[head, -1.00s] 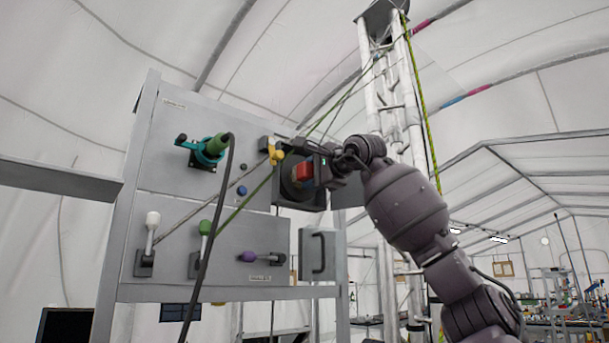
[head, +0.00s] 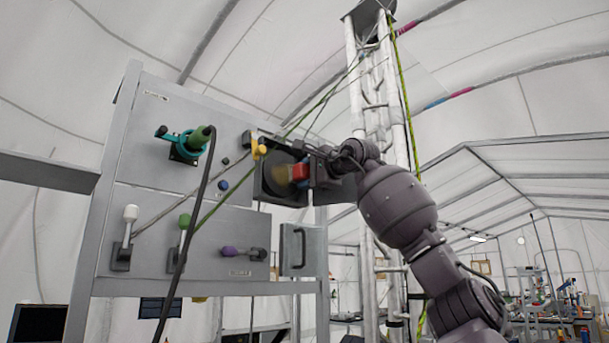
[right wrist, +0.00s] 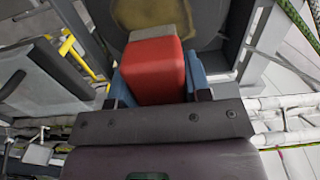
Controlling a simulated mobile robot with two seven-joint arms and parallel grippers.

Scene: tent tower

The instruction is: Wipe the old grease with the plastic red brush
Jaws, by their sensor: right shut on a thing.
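My right gripper (head: 309,172) is shut on the red brush (head: 300,171), in front of the open box in the grey panel. In the right wrist view, the red brush (right wrist: 155,72) sits between the blue fingers, with its grey end pointing away from me. A yellowish-brown patch, which looks like the old grease (head: 279,172), lies on a dark round surface inside the box. It also shows behind the brush in the right wrist view (right wrist: 143,12). I cannot tell whether the brush touches it. My left gripper is out of view.
A small door (head: 300,250) with a handle hangs below the box. A white truss (head: 380,100) stands behind my arm.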

